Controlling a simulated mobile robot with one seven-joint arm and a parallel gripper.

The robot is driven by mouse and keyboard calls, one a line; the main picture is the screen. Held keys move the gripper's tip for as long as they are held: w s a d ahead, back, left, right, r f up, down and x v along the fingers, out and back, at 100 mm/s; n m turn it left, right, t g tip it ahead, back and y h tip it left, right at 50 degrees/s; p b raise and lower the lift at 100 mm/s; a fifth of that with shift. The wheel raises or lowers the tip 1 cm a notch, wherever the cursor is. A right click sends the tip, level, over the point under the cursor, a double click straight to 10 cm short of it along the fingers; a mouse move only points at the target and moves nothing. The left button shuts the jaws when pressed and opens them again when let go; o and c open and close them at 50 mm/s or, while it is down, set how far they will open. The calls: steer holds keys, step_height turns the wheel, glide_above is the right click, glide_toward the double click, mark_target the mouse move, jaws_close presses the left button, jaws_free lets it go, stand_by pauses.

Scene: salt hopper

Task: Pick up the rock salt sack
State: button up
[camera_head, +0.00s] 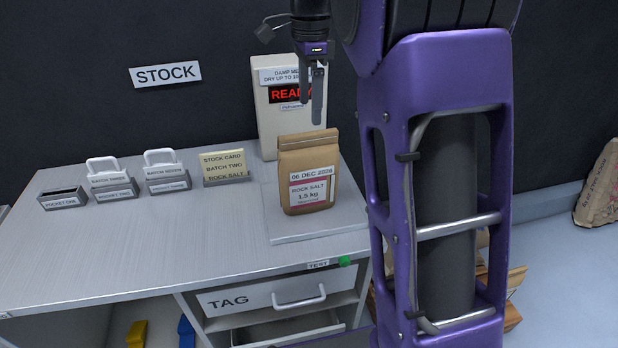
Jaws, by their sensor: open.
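The rock salt sack (305,172) is a brown paper bag with a folded top. Its label reads 06 DEC 2028, ROCK SALT, 1.5 kg. It stands upright on a pale flat plate (318,228) at the right end of the grey bench (130,250). My gripper (311,108) points down above the sack, open and empty, with its fingertips a little higher than the sack's top. I cannot tell its exact depth relative to the sack.
A damp meter (262,105) reading READY stands behind the sack. Several labelled holders (112,182) and a stock card (224,167) line the bench's back. Below are a TAG drawer (245,303) and an open drawer. The bench's front left is clear.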

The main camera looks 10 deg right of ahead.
mark_target(308, 144)
step_height(308, 144, down, 6)
steer(key=shift+b, duration=0.5)
steer(key=f, duration=0.2)
steer(key=f+b, duration=0.1)
steer(key=f, duration=0.2)
steer(key=shift+s+a+f, duration=0.1)
steer(key=shift+a, duration=0.1)
jaws_close()
steer(key=shift+r, duration=0.25)
